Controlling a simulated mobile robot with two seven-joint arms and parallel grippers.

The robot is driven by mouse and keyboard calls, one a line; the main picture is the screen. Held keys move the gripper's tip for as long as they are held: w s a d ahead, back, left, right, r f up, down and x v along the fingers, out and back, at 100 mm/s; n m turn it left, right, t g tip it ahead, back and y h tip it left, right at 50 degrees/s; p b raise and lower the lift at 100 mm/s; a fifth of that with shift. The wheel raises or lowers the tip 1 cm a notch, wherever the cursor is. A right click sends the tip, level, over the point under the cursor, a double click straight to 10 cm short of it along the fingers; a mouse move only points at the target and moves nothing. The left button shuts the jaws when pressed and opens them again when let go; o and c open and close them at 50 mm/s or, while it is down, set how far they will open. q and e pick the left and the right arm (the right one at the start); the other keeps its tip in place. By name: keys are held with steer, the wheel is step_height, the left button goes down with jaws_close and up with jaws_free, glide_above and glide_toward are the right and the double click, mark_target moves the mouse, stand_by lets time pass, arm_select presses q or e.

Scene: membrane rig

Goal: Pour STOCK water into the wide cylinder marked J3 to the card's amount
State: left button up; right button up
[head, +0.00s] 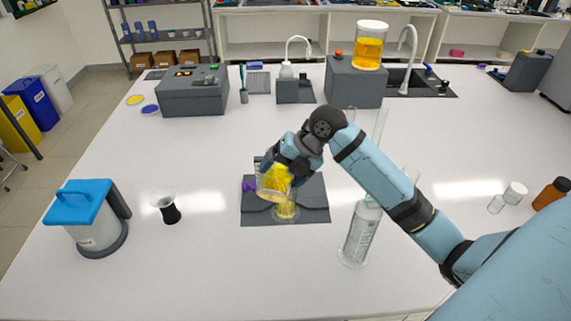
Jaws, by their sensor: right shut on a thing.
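My right gripper (286,164) reaches in from the right and is shut on a clear vessel (272,187) holding yellow liquid. The vessel is tilted over the dark grey base (258,214) in the middle of the table. Just below it, yellow shows in a short clear container (286,210) on that base; I cannot tell whether liquid is flowing between them. A tall clear cylinder (359,235) with printed marks stands to the right, apart from the base. No J3 mark or card can be read. My left gripper is out of view.
A tank of orange-yellow liquid (370,47) stands on a grey block (353,84) at the back. A blue-lidded container (87,217) and a black-based funnel-shaped piece (167,207) are at left. The front table is clear.

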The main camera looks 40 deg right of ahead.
steer(key=shift+r, duration=0.15)
steer(key=shift+w+d, duration=0.1)
steer(key=shift+w+d+r, duration=0.1)
steer(key=shift+w+d, duration=0.05)
stand_by(0.5)
steer(key=shift+w+d+r+g+y, duration=0.2)
steer(key=shift+w+d+g+y, duration=0.15)
steer(key=shift+g+y, duration=0.15)
steer(key=shift+w+d+r+m, duration=0.15)
steer(key=shift+d+m, duration=0.05)
steer(key=shift+m, duration=0.1)
stand_by(0.5)
steer(key=shift+r+y, duration=0.1)
steer(key=shift+y, duration=0.2)
